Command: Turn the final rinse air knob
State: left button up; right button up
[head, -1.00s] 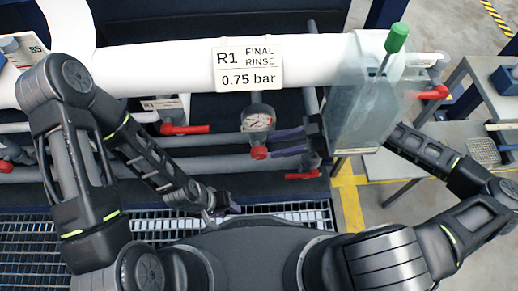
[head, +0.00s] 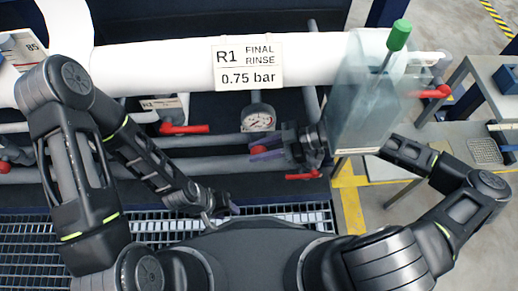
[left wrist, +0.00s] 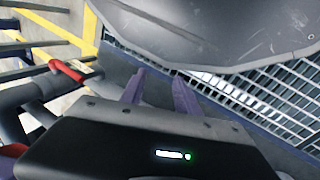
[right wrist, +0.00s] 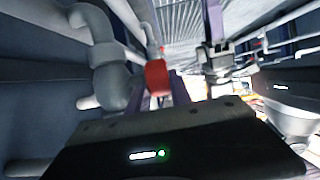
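The red final rinse air knob (head: 258,150) sits below the round pressure gauge (head: 258,118), under the R1 FINAL RINSE sign (head: 248,64). My right gripper (head: 262,153) reaches it from the right and partly covers it. In the right wrist view the red knob (right wrist: 157,77) shows between the tips of my purple fingers (right wrist: 162,90); the fingers stand apart, and I cannot tell whether they touch it. My left gripper (head: 230,207) is low, above the grating. In the left wrist view its fingers (left wrist: 158,88) are apart and empty.
A translucent tank (head: 368,95) with a green-handled tool (head: 398,36) stands right of the knob, close to my right arm. Red lever handles (head: 184,129) are on the pipes. A white pipe (head: 160,65) runs above. Metal grating (head: 285,213) lies below.

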grip_shut()
jog(key=shift+f+b, duration=0.15)
jog(key=shift+b, duration=0.15)
jog(key=y+b, duration=0.1)
jog(key=b, duration=0.2)
jog(key=y+b, duration=0.2)
jog(key=b, duration=0.2)
jog(key=y+b, duration=0.2)
jog(key=b, duration=0.1)
jog(key=shift+d+f, duration=0.25)
jog(key=shift+f, duration=0.15)
jog(key=shift+r+y+b, duration=0.35)
jog(key=shift+y+b, duration=0.05)
jog(key=shift+b, duration=0.2)
pick_arm(q)
notch_tip(320, 180, down, 12)
jog(key=w+a, duration=0.1)
jog(key=w, duration=0.1)
jog(key=shift+w+a+t+y, duration=0.15)
jog(key=shift+w+t+y, duration=0.15)
jog(key=shift+t, duration=0.1)
pick_arm(e)
jog(key=shift+r, duration=0.1)
jog(key=shift+o, duration=2.4)
grip_release()
jog(key=shift+d, duration=0.1)
